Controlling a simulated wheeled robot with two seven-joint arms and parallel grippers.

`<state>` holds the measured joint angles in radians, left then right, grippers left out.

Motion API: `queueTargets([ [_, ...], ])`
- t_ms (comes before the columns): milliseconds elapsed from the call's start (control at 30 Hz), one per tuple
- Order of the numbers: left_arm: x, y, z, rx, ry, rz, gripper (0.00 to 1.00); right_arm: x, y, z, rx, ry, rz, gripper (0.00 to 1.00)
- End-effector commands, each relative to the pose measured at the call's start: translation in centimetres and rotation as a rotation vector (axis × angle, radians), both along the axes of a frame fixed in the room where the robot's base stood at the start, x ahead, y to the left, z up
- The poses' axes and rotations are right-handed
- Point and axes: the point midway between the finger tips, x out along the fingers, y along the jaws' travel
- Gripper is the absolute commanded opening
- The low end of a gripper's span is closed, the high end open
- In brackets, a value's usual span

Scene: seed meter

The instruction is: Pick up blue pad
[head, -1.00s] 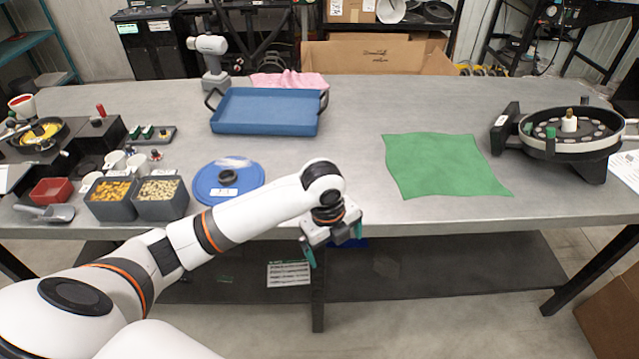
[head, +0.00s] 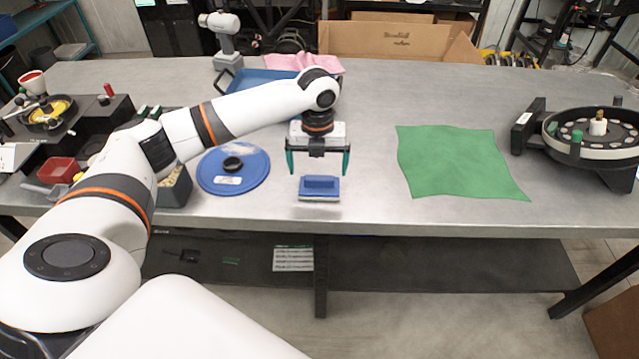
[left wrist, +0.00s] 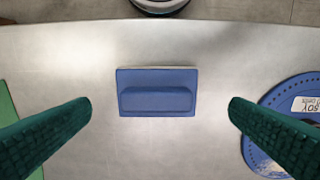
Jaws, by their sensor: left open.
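The blue pad (head: 319,188) is a small block with a raised grip on top and a pale underside. It lies flat near the front edge of the grey table, between the round blue lid and the green cloth. My left gripper (head: 318,168) is open and empty above it, fingers pointing down. In the left wrist view the blue pad (left wrist: 157,92) sits centred ahead between the two green fingers (left wrist: 160,118), apart from both. My right gripper is not in view.
A round blue lid (head: 248,180) with a black knob lies left of the pad. A green cloth (head: 455,163) lies to the right. A blue tray (head: 262,80) stands behind my arm. A round seed meter (head: 598,158) is at the far right. The table's front edge (head: 380,232) is close.

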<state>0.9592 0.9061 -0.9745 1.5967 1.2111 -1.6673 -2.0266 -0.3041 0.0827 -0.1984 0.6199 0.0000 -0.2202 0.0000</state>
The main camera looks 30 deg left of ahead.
Motion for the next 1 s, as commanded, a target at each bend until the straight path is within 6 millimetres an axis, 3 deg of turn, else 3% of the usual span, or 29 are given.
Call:
queueTargets([
  [167, 0.0, 0.0, -1.2, 0.001, 0.001, 0.001, 1.00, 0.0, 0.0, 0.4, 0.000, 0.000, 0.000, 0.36],
  [500, 0.3, -0.2, -5.6, 0.001, -0.001, 0.000, 1.00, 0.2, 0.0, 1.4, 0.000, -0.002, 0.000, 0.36],
  [767, 0.3, -0.2, -5.9, 0.001, -0.002, 0.000, 1.00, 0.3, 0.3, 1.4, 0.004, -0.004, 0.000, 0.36],
  [967, 0.3, -0.2, -5.8, 0.001, -0.002, 0.000, 0.67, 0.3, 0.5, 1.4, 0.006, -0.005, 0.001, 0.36],
  [1000, 0.3, -0.1, -5.8, 0.001, -0.003, 0.000, 0.66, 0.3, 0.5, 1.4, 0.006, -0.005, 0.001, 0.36],
])
